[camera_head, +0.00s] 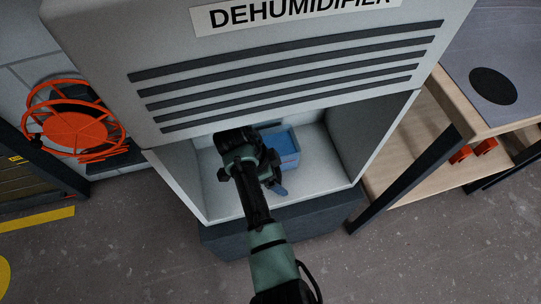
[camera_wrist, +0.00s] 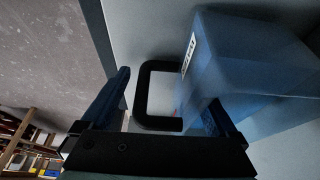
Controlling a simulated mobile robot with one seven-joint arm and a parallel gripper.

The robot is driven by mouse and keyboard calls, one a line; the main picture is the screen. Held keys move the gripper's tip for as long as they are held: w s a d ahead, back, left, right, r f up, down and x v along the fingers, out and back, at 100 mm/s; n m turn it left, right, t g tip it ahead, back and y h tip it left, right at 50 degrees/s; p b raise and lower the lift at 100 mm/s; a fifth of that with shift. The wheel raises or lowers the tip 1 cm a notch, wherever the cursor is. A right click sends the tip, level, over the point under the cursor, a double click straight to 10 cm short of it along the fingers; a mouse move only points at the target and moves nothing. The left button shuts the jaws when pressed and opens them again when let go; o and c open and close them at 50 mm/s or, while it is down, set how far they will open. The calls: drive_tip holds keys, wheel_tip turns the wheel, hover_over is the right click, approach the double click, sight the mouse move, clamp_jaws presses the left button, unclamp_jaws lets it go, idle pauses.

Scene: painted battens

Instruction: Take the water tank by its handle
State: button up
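The water tank (camera_head: 287,142) is a translucent blue box standing on the floor of the open bay in the dehumidifier (camera_head: 300,60). In the head view my arm hides its left part. It also shows in the wrist view (camera_wrist: 250,60), with a white label on its side. Its black U-shaped handle (camera_wrist: 144,92) sticks out from the side facing my gripper. My gripper (camera_wrist: 165,92) is open, and in the wrist view the handle appears between its two fingers. I cannot tell whether either finger touches it. In the head view my gripper (camera_head: 268,178) reaches into the bay.
The bay's side walls and the dehumidifier's slatted front (camera_head: 290,75) close in around my gripper. A dark plinth (camera_head: 330,215) lies below the bay. A wooden bench (camera_head: 425,140) stands at the right, an orange reel (camera_head: 75,125) at the left. The grey floor in front is clear.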

clamp_jaws()
drive_tip(key=shift+r, duration=0.1)
idle(0.4)
